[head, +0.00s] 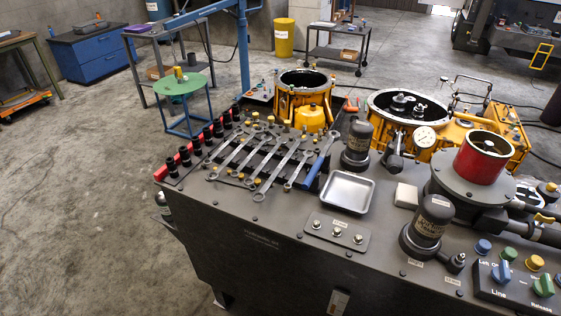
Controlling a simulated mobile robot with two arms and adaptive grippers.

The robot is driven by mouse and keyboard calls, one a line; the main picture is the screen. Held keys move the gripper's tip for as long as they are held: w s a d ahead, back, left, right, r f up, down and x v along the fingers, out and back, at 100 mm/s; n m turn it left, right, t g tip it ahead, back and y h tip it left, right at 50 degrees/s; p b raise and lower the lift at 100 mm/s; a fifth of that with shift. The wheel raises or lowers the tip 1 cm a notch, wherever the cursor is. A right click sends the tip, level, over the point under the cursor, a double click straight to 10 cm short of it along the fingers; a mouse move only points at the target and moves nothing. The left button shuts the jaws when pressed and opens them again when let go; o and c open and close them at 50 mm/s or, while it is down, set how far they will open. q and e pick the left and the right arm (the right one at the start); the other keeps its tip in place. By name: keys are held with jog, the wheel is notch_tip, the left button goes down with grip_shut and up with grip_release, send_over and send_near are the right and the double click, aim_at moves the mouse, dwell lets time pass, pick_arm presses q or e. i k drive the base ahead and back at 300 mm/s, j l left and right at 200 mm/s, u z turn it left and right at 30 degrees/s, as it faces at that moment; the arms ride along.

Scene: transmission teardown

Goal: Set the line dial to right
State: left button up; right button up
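The line dial (501,272) is a blue knob on a dark control panel (483,285) at the lower right of the head view. The word "Line" is printed below it, and "Left" and "Off" are printed above it. The knob covers any lettering to its right. Which mark it points at is too small to tell. A green knob (543,286) sits to its right on the same panel, above the word "Release". Neither of my grippers is in view.
More blue, green and orange knobs (535,263) stand just behind the panel. A dark canister (432,217) and a red-topped cylinder (481,158) rise to the left and behind. Wrenches (280,176) and a metal tray (347,191) lie on the bench.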

aim_at(501, 273)
jog(key=z, duration=1.9)
